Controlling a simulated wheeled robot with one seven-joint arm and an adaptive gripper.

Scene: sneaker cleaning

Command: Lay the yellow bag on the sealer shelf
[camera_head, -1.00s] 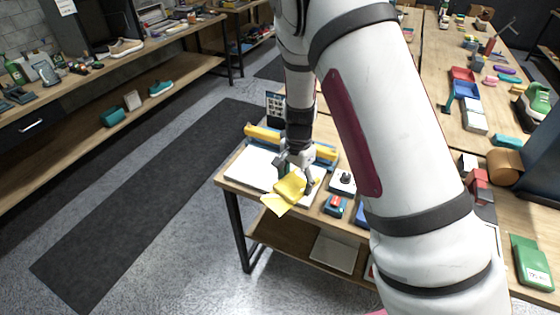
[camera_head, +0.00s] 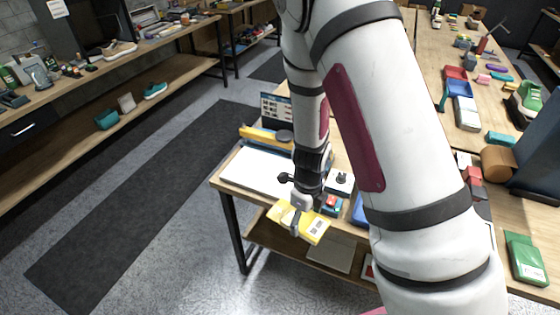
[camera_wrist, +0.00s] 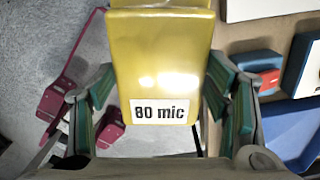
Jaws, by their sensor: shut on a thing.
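The yellow bag (camera_head: 314,230) is held by my gripper (camera_head: 292,217), out over the front edge of the table. In the wrist view the bag (camera_wrist: 160,60) lies between my gripper's fingers (camera_wrist: 163,105), with a white "80 mic" label towards me. My gripper is shut on it. The sealer (camera_head: 262,137), with a yellow bar, stands at the back left of the table. Its white shelf (camera_head: 248,172) lies flat in front of the bar, bare where it shows. The bag is to the right of and nearer than the shelf. My arm hides the sealer's right part.
A white device with a black knob (camera_head: 341,181) and a small blue and red block (camera_head: 331,203) sit right of the shelf. A dark printed panel (camera_head: 277,108) stands behind the sealer. Below is a lower shelf (camera_head: 282,240) with a grey sheet. Floor lies open to the left.

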